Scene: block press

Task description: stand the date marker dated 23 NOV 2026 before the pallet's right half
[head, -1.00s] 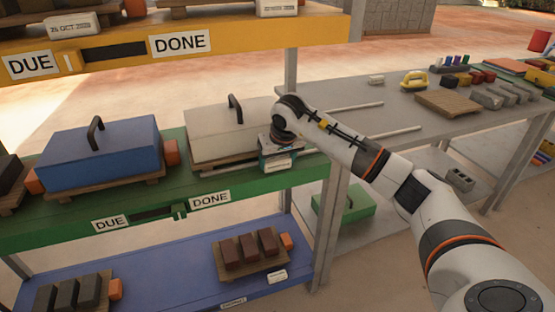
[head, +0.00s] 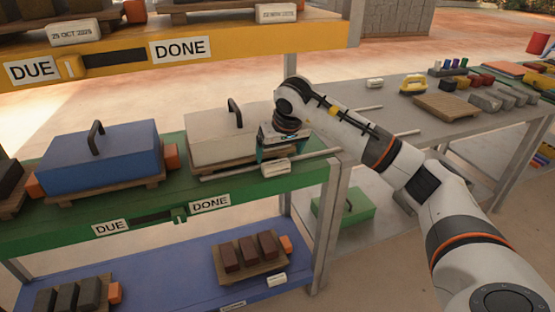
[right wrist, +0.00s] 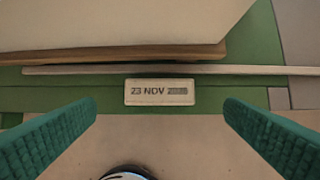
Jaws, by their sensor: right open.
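The date marker (right wrist: 160,92) is a small cream block; its face reads 23 NOV and a blurred year in the right wrist view. It rests on the green shelf (right wrist: 60,98), before the right part of a wooden pallet (right wrist: 120,54), with a pale rod (right wrist: 235,70) between them. The marker also shows in the head view (head: 276,168), below my right gripper (head: 283,152). That gripper is open, its teal fingers (right wrist: 160,108) spread to either side and apart from the marker. A cream lidded block (head: 215,138) sits on the pallet. My left gripper is not in view.
A blue lidded block (head: 100,160) on another pallet stands left on the green shelf. The yellow shelf (head: 320,30) is above, the blue shelf (head: 190,285) below. A grey table (head: 390,105) at right bears tools and blocks. DUE and DONE labels mark the shelf edges.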

